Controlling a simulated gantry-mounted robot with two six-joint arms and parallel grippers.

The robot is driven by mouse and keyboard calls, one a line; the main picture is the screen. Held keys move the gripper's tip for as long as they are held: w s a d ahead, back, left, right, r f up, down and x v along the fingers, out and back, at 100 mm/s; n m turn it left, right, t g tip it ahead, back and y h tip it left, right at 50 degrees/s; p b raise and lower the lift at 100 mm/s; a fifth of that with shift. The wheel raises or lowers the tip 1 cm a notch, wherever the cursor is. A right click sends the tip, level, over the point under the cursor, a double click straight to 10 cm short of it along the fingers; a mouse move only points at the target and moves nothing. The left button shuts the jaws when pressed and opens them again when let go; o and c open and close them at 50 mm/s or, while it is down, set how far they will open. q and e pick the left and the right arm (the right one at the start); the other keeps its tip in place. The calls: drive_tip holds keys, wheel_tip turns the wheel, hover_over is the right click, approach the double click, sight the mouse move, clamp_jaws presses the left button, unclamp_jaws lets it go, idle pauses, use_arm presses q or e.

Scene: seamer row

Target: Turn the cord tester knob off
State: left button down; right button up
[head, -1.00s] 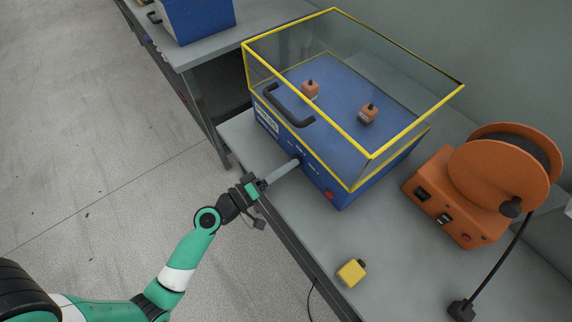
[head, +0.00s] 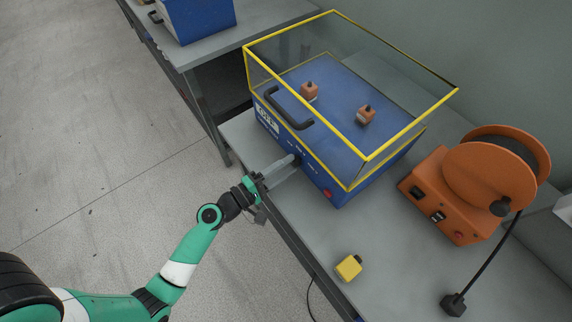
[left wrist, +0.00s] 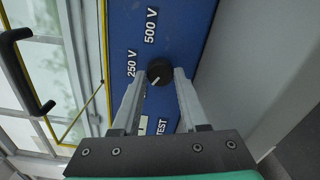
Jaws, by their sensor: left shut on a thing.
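The cord tester (head: 345,185) is a blue box with a clear yellow-edged cover on the bench. Its black knob (left wrist: 160,72) is on the blue front panel in the left wrist view, with a white pointer line slanting to the lower left. The printed labels 250 V, 500 V and TEST show around it; another label is partly hidden by a finger. My left gripper (head: 292,162) reaches the front panel, and its two fingers (left wrist: 160,80) are shut on the knob from both sides. My right gripper is not in view.
A red switch (head: 327,193) is on the tester's front, right of the knob. A black handle (head: 289,110) is on the cover, above my gripper. A yellow block (head: 348,267) and an orange cord reel (head: 445,195) stand on the bench to the right.

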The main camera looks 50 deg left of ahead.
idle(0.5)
use_arm(q)
drive_tip(key=shift+c, duration=2.2)
unclamp_jaws()
drive_tip(key=s, duration=1.1)
drive_tip(key=shift+s+a, duration=0.35)
